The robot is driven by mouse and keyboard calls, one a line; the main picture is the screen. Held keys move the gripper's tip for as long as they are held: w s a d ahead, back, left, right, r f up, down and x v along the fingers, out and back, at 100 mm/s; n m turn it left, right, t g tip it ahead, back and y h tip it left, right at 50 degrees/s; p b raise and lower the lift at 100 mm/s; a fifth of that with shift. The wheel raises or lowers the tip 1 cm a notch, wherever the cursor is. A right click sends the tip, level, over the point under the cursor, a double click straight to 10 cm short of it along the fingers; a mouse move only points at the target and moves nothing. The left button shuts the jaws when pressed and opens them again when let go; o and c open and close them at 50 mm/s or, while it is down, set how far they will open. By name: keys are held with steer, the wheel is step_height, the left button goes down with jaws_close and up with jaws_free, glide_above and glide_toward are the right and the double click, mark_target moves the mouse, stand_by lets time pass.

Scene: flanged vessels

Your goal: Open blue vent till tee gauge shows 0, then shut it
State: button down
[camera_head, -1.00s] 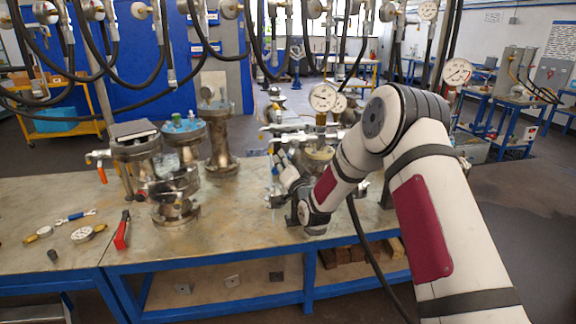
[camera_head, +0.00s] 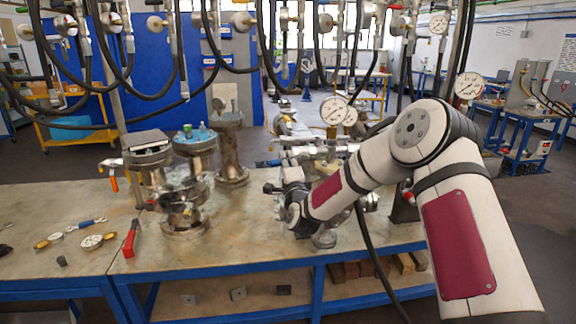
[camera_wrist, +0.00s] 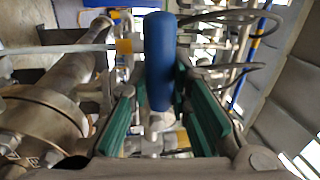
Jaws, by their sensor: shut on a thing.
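A thick blue handle (camera_wrist: 159,50), which looks like the vent handle, stands between the green-padded fingers of my gripper (camera_wrist: 155,84) in the wrist view. The gripper is shut on it. In the head view my gripper (camera_head: 284,188) is small and dark beside the pipework, and the blue handle is hard to make out there. Two round white dial gauges (camera_head: 334,111) stand close together above the pipework. I cannot tell which is the tee gauge, and their needles are too small to read.
A flanged vessel with a flat top (camera_head: 147,150) and others stand left on the bench (camera_head: 90,205). Hoses (camera_head: 120,75) hang above. A steel flanged pipe (camera_wrist: 45,115) is close left of the gripper.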

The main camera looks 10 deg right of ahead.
steer(key=shift+r+m, duration=0.15)
steer(key=shift+m, duration=0.25)
steer(key=c, duration=1.5)
jaws_free()
steer(key=shift+o, duration=0.2)
steer(key=s+f, duration=0.2)
steer(key=s, duration=0.9)
steer(key=shift+s+f, duration=0.15)
steer(key=shift+s, duration=0.25)
steer(key=s+a+r+n+g+y, duration=0.2)
steer(key=s+r+n+g, duration=0.5)
steer(key=n, duration=0.5)
steer(key=s+d+r+n+g+h, duration=0.1)
steer(key=s+d+n+g, duration=0.2)
steer(key=s, duration=1.4)
steer(key=s+d+r+n+g+h, duration=0.1)
steer(key=s+d+n+g, duration=0.2)
steer(key=s, duration=1.5)
steer(key=shift+s+d+g, duration=0.3)
steer(key=shift+d+g, duration=0.8)
steer(key=shift+d, duration=0.1)
